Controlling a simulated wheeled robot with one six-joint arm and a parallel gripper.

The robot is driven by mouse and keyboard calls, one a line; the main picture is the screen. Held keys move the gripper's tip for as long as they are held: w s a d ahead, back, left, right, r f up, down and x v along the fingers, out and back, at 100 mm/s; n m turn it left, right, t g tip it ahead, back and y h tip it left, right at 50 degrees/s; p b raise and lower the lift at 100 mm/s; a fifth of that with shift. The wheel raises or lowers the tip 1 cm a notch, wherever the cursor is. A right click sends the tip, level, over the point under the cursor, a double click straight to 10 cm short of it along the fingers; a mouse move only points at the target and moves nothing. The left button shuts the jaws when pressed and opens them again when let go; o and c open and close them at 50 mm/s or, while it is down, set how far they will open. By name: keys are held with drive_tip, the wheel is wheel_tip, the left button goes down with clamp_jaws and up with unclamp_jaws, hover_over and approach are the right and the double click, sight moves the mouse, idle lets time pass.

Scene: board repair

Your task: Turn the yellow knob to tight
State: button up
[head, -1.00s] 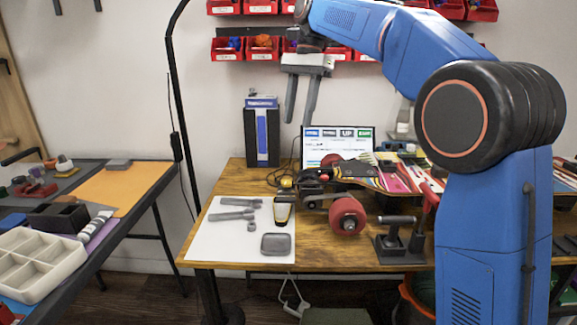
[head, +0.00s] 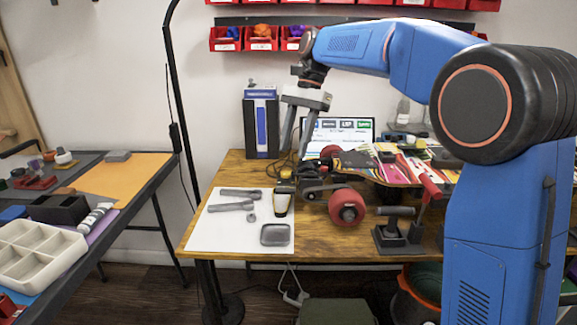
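A small yellow part (head: 285,174), which may be the yellow knob, shows at the left end of the skateboard truck on the wooden table. It is too small to tell how it is turned. My gripper (head: 292,156) is open, fingers pointing down and apart, with nothing visible between them. It appears above and a little behind the yellow part, in front of the screen; the exact gap cannot be told. The skateboard deck (head: 360,163) lies with its colourful underside up, a red wheel (head: 347,207) at its near side.
A black fixture (head: 397,233) stands right of the wheel. A blue-and-black box (head: 261,125) and a screen (head: 345,132) stand behind.

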sight(286, 172)
drive_tip(key=shift+x, duration=3.2)
drive_tip(key=shift+c, duration=0.4)
drive_tip(key=shift+a, duration=0.1)
clamp_jaws()
